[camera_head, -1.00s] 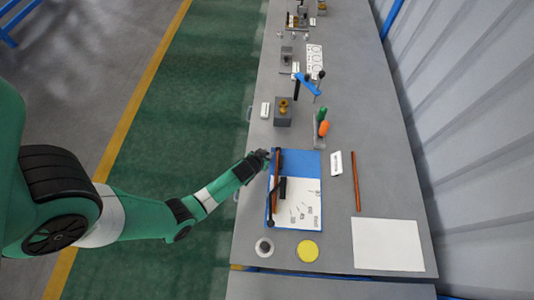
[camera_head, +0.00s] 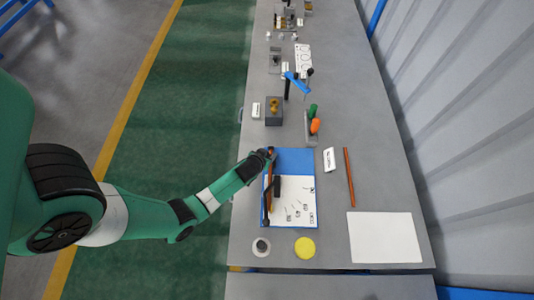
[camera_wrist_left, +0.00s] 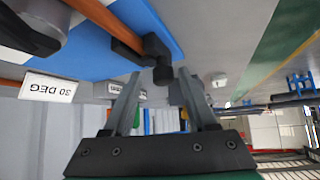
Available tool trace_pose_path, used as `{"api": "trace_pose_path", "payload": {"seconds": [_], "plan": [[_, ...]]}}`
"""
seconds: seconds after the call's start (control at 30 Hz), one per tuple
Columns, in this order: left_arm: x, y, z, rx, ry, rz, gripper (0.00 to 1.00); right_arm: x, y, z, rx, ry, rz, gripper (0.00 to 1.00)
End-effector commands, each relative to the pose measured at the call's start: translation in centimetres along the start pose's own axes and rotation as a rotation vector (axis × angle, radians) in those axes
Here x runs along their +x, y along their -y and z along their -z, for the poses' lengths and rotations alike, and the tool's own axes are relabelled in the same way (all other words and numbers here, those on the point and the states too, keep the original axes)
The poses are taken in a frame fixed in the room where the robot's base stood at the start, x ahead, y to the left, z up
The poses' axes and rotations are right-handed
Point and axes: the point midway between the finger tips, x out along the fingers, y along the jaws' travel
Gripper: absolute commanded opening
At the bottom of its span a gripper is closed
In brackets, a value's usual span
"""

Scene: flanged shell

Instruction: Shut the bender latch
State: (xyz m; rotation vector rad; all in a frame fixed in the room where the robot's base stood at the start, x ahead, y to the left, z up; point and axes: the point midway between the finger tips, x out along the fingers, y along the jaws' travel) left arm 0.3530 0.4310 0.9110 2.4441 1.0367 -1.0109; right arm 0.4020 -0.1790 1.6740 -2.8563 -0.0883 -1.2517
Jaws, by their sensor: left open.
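The bender lies on the blue and white board (camera_head: 293,160), a dark tool (camera_head: 277,187) along a copper-coloured tube (camera_head: 269,178). In the left wrist view, the tube (camera_wrist_left: 117,36) runs into a black latch-like block (camera_wrist_left: 157,52) with a rounded lower end. My left gripper (camera_head: 267,154) is at the far left end of the board, by the tube's end. In the left wrist view its two fingers (camera_wrist_left: 158,78) are open, with the black block in the gap just beyond the tips. I cannot tell whether they touch it. The right gripper is out of view.
A "30 DEG" label (camera_wrist_left: 48,87) shows in the left wrist view. A second copper rod (camera_head: 349,177) and a white label (camera_head: 329,160) lie right of the board. A yellow disc (camera_head: 305,248) and a white sheet (camera_head: 385,237) lie in front. Green and orange-handled tools (camera_head: 314,125) stand behind.

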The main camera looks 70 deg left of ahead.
Motion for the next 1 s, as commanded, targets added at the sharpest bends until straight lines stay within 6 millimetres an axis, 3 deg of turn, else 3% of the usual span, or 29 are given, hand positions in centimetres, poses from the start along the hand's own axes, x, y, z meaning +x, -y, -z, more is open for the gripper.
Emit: {"api": "trace_pose_path", "payload": {"seconds": [0.17,0.5,0.6,1.0], "plan": [[-1.5,0.0,0.1,0.001,0.000,-0.001,0.58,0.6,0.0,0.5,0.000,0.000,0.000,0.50],[-9.2,-0.1,0.2,0.002,0.000,-0.003,0.58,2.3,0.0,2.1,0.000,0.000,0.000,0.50],[-10.7,-0.1,0.1,0.002,-0.001,-0.002,0.58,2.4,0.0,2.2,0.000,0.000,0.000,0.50],[-11.6,0.0,0.0,0.000,0.000,0.000,0.58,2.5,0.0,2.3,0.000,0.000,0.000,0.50]]}}
